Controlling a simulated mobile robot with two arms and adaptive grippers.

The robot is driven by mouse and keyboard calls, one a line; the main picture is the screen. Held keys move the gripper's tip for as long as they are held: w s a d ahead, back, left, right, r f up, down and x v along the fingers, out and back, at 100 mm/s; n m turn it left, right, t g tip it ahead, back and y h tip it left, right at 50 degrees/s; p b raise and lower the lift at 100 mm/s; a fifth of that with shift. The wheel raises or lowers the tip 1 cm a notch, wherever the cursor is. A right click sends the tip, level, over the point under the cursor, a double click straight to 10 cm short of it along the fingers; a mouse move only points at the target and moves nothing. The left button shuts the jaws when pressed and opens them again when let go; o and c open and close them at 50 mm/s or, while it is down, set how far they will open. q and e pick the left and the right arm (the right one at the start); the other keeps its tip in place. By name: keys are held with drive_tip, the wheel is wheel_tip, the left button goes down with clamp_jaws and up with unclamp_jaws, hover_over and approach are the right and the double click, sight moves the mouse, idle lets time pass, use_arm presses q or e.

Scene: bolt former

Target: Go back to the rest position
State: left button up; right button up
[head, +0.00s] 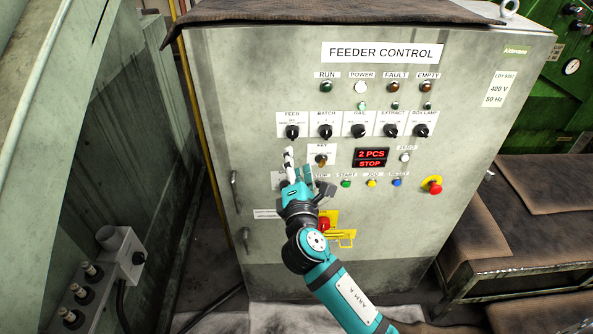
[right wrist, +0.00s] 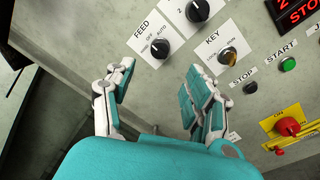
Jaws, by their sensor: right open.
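My right gripper (head: 299,172) is in front of the grey feeder control cabinet (head: 400,235), at the lower left of its panel. Its two fingers are spread with nothing between them, as the right wrist view also shows (right wrist: 160,82). The FEED knob (head: 292,132) is just above the fingertips, and the KEY switch (head: 321,160) is to their right. In the right wrist view the FEED knob (right wrist: 159,49) stands clear beyond the fingers, with a visible gap. My left gripper is in neither view.
The red display (head: 371,158) reads 2 PCS and STOP. A red-yellow emergency button (head: 432,185) sticks out at right. A red switch on a yellow plate (head: 341,237) is partly behind my wrist. A bench (head: 540,230) stands right, a grey machine (head: 80,120) left.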

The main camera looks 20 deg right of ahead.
drive_tip(key=shift+v, duration=1.1)
wheel_tip(320, 180, down, 20)
drive_tip(key=m+g+y, duration=0.2)
drive_tip(key=g, duration=0.2)
drive_tip(key=s+f+m+g, duration=0.2)
drive_tip(key=s+f, duration=0.2)
drive_tip(key=f, duration=0.3)
drive_tip(key=s+d+f+m+g+y, duration=0.1)
drive_tip(key=s+f+g, duration=0.1)
drive_tip(key=s+f, duration=0.45)
drive_tip(key=s+f+m+g, duration=0.2)
drive_tip(key=f, duration=0.6)
drive_tip(key=s+d+f+m+g, duration=0.1)
drive_tip(key=s+f, duration=0.5)
drive_tip(key=s, duration=0.6)
drive_tip(key=s+d+f+m+g, duration=0.2)
drive_tip(key=s+f+m, duration=0.4)
drive_tip(key=s, duration=0.6)
drive_tip(key=s+d+f+m+g+y, duration=0.1)
drive_tip(key=s+d+f+m+g, duration=0.1)
drive_tip(key=s+f+m+g, duration=0.2)
drive_tip(key=s+f, duration=0.3)
drive_tip(key=s, duration=0.5)
drive_tip(key=shift+d+f, duration=0.25)
drive_tip(key=shift+f, duration=0.1)
